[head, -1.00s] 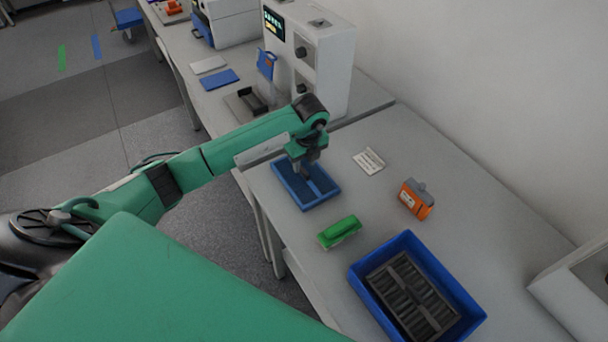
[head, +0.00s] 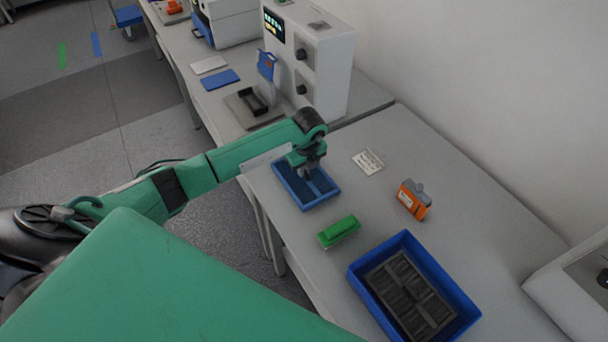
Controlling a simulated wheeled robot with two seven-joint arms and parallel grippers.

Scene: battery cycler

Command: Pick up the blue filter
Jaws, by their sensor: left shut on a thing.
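My left gripper (head: 307,173) points down into the small blue tray (head: 318,203) on the near bench. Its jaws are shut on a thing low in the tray. That thing is mostly hidden by the fingers and blends with the dark blue tray floor; it seems to be the blue filter, but its outline is not clear. I cannot tell whether it is clear of the tray floor. My right gripper is not in view.
A green block (head: 339,231), an orange unit (head: 414,200) and a white label card (head: 368,161) lie nearby. A larger blue bin (head: 462,297) with dark slotted inserts stands at the near right. A white machine (head: 327,65) stands behind the arm.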

